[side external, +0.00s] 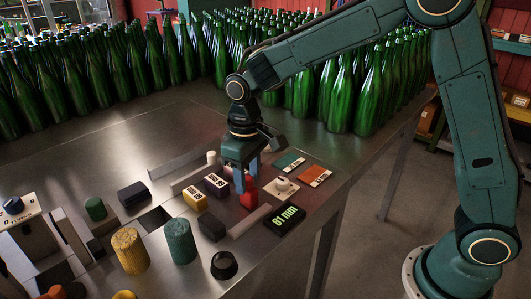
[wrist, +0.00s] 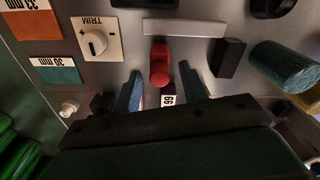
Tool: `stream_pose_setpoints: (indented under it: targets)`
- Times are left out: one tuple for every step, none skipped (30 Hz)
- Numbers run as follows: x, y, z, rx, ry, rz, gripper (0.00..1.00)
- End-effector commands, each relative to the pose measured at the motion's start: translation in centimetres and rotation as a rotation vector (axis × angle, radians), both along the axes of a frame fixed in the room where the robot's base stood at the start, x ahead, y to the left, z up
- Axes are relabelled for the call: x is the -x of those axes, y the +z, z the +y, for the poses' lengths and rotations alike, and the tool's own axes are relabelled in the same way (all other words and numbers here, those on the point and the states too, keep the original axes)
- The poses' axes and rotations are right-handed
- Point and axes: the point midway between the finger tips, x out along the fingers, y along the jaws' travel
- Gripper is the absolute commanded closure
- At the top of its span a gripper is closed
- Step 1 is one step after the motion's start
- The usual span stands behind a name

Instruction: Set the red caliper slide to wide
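The red caliper slide (side external: 249,194) is a small red block with a rounded top, near the right end of the metal table. It shows upright in the wrist view (wrist: 160,62), below a pale metal bar (wrist: 184,27). My gripper (side external: 246,182) points down over it in the side view. In the wrist view my gripper (wrist: 160,71) is open, with one blue finger on each side of the slide and visible gaps. Contact is not evident. A dark display (side external: 285,218) reading 81 mm lies just right of the slide.
A TRIM dial (wrist: 95,43) sits beside orange (wrist: 30,20) and teal (wrist: 57,70) millimetre cards. A yellow labelled block (side external: 194,199), a dark block (side external: 211,226) and a green ribbed cylinder (side external: 180,241) stand left of the slide. Green bottles (side external: 340,95) crowd the back.

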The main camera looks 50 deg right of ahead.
Motion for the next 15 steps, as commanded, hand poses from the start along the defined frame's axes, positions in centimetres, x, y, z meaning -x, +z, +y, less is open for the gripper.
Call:
stream_pose_setpoints:
  targets:
    - [0.0, 0.0, 0.0, 0.000, 0.000, 0.001, 0.57]
    - [0.0, 0.0, 0.0, 0.000, 0.000, 0.001, 0.57]
    - [0.0, 0.0, 0.0, 0.000, 0.001, 0.001, 0.57]
    - [0.0, 0.1, 0.0, 0.000, 0.001, 0.001, 0.57]
    - [0.0, 0.1, 0.0, 0.000, 0.001, 0.001, 0.57]
    - [0.0, 0.2, 0.0, 0.000, 0.001, 0.000, 0.57]
    - [0.0, 0.4, 0.0, 0.000, 0.001, 0.000, 0.57]
    - [0.0, 0.5, 0.0, 0.000, 0.001, 0.000, 0.57]
    - [0.0, 0.8, 0.0, 0.000, 0.001, 0.001, 0.57]
    - [0.0, 1.0, 0.0, 0.000, 0.001, 0.000, 0.57]
    - [0.0, 1.3, 0.0, 0.000, 0.001, -0.001, 0.57]
    - [0.0, 1.7, 0.0, -0.001, 0.001, -0.002, 0.57]
    - [0.0, 2.0, 0.0, 0.000, 0.001, -0.001, 0.57]
    - [0.0, 2.4, 0.0, -0.001, 0.001, -0.002, 0.57]
    - [0.0, 2.9, 0.0, -0.001, 0.001, -0.002, 0.57]
